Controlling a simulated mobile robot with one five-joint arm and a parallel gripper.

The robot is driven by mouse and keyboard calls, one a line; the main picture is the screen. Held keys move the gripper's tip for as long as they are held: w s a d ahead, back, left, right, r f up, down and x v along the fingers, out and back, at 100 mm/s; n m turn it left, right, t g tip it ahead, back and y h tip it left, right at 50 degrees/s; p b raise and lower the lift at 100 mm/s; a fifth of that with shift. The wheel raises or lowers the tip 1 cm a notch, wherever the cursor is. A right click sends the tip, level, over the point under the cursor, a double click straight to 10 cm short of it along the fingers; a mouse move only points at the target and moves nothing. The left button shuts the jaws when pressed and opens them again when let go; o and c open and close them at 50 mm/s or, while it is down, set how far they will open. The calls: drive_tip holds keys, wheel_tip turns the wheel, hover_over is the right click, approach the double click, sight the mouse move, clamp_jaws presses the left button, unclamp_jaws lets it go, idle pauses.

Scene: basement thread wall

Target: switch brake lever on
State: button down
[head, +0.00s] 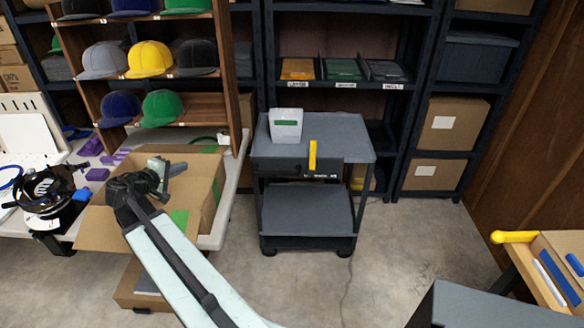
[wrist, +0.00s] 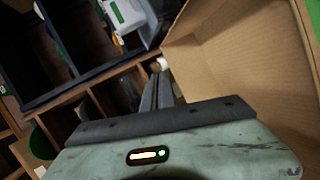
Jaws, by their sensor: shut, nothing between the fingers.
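A yellow lever (head: 312,155) stands upright at the front edge of the grey cart (head: 345,135), beside a small dark label strip. I take it to be the brake lever. My gripper (head: 178,168) is shut and empty, above the open cardboard box to the left of the cart, well apart from the lever. In the wrist view my closed fingers (wrist: 157,95) point up the picture, beside the box wall. A small yellow piece (wrist: 117,38) near the white device there may be the lever, but it is too small to be sure.
A white device (head: 286,125) stands on the cart's top, left of the lever. The open cardboard box (head: 207,180) sits beneath my gripper on a table. Shelves (head: 340,40) stand behind the cart. A yellow handle (head: 515,237) shows at right. Floor before the cart is clear except a thin cable.

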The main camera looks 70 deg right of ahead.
drive_tip(key=s+d+f+m+g+h+b, duration=0.1)
drive_tip(key=s+d+f+g+b, duration=0.1)
drive_tip(key=s+d, duration=0.6)
drive_tip(key=s+d+f+m+g+b, duration=0.1)
drive_tip(key=s+d+f+g+b, duration=0.1)
drive_tip(key=s+d+b, duration=0.3)
drive_tip(key=s+d+f+m+g+h+b, duration=0.1)
drive_tip(key=s+d+f+g+b, duration=0.1)
drive_tip(key=s+d, duration=1)
drive_tip(key=shift+s+f+g+h+b, duration=0.35)
drive_tip(key=shift+s+g+b, duration=0.15)
drive_tip(key=shift+g+b, duration=0.45)
drive_tip(key=shift+d, duration=0.1)
hover_over(313, 158)
drive_tip(key=w+a, duration=0.3)
drive_tip(key=w, duration=0.1)
drive_tip(key=shift+s+d, duration=0.15)
drive_tip(key=shift+s, duration=0.05)
